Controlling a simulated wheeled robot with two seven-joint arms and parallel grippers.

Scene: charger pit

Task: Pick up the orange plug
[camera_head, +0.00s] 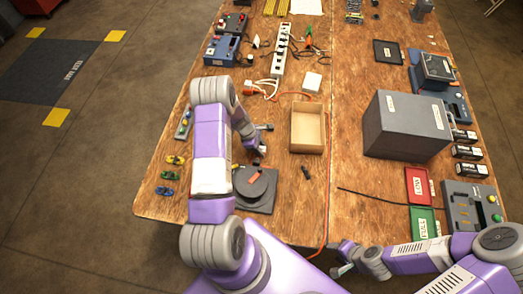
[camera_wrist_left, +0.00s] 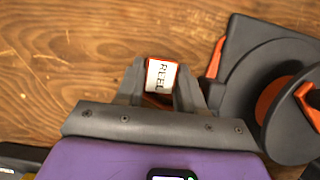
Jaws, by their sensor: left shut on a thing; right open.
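My left gripper (camera_head: 258,152) is low over the table beside the black cable reel (camera_head: 256,187). In the left wrist view it is shut on the orange plug (camera_wrist_left: 162,75), which has a white label reading "REEL" and sits between the two grey fingers. The fingers hide the plug's sides. The reel, with its orange hub and crank, also shows at the right of the wrist view (camera_wrist_left: 285,110). In the head view the plug is mostly hidden by my gripper and arm. My right gripper (camera_head: 343,260) is open and empty near the front edge of the table.
An open cardboard box (camera_head: 307,128) stands right of my left gripper. A grey metal box (camera_head: 406,126) and red (camera_head: 419,185) and green (camera_head: 424,222) trays are farther right. A power strip (camera_head: 282,50) lies behind. Small coloured items (camera_head: 165,191) lie at the left edge.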

